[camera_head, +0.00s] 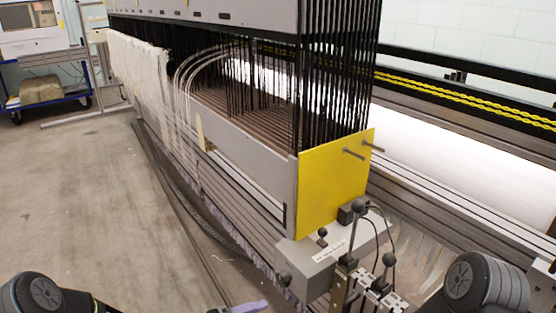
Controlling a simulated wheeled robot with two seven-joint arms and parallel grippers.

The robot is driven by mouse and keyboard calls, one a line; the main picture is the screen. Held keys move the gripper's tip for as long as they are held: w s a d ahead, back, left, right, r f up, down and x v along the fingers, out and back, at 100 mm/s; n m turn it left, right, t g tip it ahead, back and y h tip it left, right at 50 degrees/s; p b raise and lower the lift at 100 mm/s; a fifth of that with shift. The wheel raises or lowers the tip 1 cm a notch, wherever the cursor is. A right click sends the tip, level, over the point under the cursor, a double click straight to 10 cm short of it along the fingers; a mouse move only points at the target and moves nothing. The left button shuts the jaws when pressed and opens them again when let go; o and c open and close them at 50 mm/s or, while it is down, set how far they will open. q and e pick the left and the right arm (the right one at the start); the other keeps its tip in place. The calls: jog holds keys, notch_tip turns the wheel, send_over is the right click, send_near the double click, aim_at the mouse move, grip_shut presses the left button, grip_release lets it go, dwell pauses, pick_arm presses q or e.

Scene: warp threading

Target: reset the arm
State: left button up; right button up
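My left arm (42,296) shows only as a dark rounded joint at the bottom left corner. My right arm (486,284) shows as a similar dark joint at the bottom right, beside the front end of the loom. I cannot make out either gripper. A small pale purple piece (250,307) pokes in at the bottom edge, and I cannot tell what it is. The loom (245,160) runs from the front right to the back left. Black threads (340,80) hang in its frame, and pale threads (140,70) hang along its left side.
A yellow end plate (335,185) with two pins faces me. Below it is a grey box (310,260) with black-knobbed levers (355,235). A white roll (460,150) lies to the right. A blue cart (45,100) stands far left. The left floor is mostly clear.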

pick_arm(q)
jog(key=s+a+f+g+y, duration=0.3)
jog(key=s+f+g+y, duration=0.15)
jog(key=s+f, duration=0.55)
jog(key=s+a+f+g+y, duration=0.3)
jog(key=s+f+g+y, duration=0.15)
jog(key=s+f, duration=0.5)
jog(key=s+d+r+m+p, duration=0.1)
jog(key=r+p, duration=0.8)
jog(key=r, duration=0.1)
jog(key=s+d+r+m+t+p, duration=0.1)
jog(key=s+d+r+m+p, duration=0.1)
jog(key=r+p, duration=0.7)
jog(key=s+d+r+m+p, duration=0.1)
jog(key=s+r+m+p, duration=0.1)
jog(key=r+p, duration=0.8)
jog(key=shift+s+d+r+t, duration=0.25)
jog(key=shift+d+r+t, duration=0.15)
jog(key=shift+r, duration=0.3)
